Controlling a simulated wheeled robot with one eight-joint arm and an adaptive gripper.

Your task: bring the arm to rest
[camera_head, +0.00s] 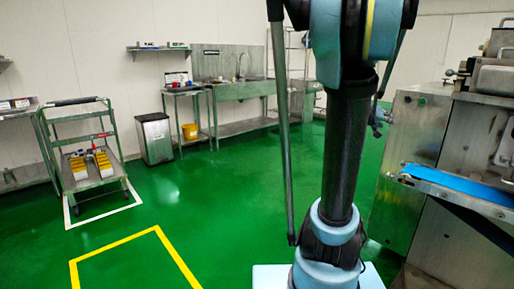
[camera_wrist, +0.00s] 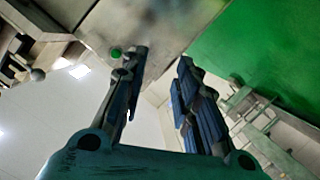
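My gripper (camera_wrist: 158,85) shows in the wrist view with its two dark fingers apart. Nothing is between them; the gap shows only the pale wall and part of the machine behind. In the head view my arm stands up through the right of the middle, and its upper part leaves the top edge, so the gripper is out of that view. The encrusting machine (camera_head: 415,125), a steel body with a blue belt (camera_head: 455,187), stands to the right of my arm. A visible gap of green floor lies between its lower body and my arm column.
A steel cart (camera_head: 88,185) with yellow items stands at left. A grey bin (camera_head: 155,138), a yellow bucket (camera_head: 190,131) and a steel sink (camera_head: 240,90) line the back wall. The green floor (camera_head: 230,200) in the middle is clear, with yellow marking at front left.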

